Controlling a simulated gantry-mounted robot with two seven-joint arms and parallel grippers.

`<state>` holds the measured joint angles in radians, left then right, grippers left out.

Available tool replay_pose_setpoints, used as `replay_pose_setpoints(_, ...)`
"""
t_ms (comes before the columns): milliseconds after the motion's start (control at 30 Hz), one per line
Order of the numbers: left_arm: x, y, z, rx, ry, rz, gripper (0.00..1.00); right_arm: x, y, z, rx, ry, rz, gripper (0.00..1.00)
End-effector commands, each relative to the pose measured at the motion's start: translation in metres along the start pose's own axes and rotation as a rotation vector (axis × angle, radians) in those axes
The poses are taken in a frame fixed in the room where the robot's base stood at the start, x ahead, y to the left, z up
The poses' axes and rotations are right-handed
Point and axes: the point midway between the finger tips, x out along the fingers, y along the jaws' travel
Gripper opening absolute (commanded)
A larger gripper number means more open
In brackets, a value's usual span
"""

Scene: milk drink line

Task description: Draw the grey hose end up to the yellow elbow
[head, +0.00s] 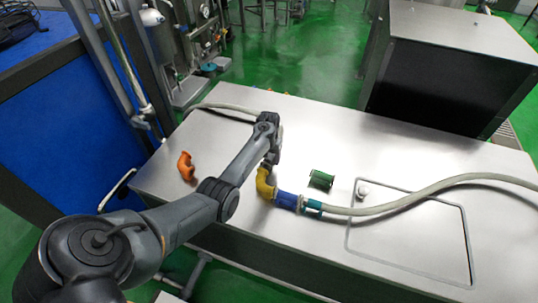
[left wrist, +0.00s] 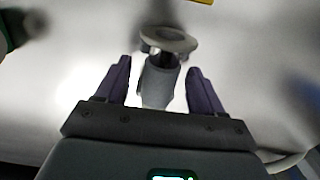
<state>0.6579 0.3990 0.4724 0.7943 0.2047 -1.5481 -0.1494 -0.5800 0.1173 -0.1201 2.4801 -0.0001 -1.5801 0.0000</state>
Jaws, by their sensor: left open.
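The yellow elbow (head: 264,184) lies on the steel table, joined to a blue fitting (head: 286,200). Its edge probably shows as a yellow strip (left wrist: 200,1) at the top of the left wrist view. My left gripper (head: 270,153) is low over the table, just behind the elbow. In the left wrist view its two fingers (left wrist: 158,68) are apart, one on each side of the grey hose end (left wrist: 160,84), which has a round flange. In the head view a grey hose (head: 225,107) runs to my gripper, which hides its end. My right gripper is not in view.
A teal fitting (head: 313,207) joins the blue one to another grey hose (head: 400,202) running right. A green piece (head: 321,179) and an orange elbow (head: 186,166) lie apart on the table. A small white knob (head: 363,191) stands by a panel outline. The back right tabletop is clear.

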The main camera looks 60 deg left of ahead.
Motion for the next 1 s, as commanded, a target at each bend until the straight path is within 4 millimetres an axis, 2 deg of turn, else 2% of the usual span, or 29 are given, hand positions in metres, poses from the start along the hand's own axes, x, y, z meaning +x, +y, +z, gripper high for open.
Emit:
replay_pose_setpoints(333,0.0013,0.0002,-0.0001,0.000,0.000,0.000,0.67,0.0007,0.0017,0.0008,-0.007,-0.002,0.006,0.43)
replay_pose_setpoints(767,0.0012,0.0000,-0.0001,0.000,0.000,0.000,0.01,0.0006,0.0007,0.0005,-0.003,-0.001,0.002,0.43)
replay_pose_setpoints(1000,0.0012,0.0000,-0.0001,0.000,0.000,0.000,0.00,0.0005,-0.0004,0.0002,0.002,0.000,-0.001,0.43)
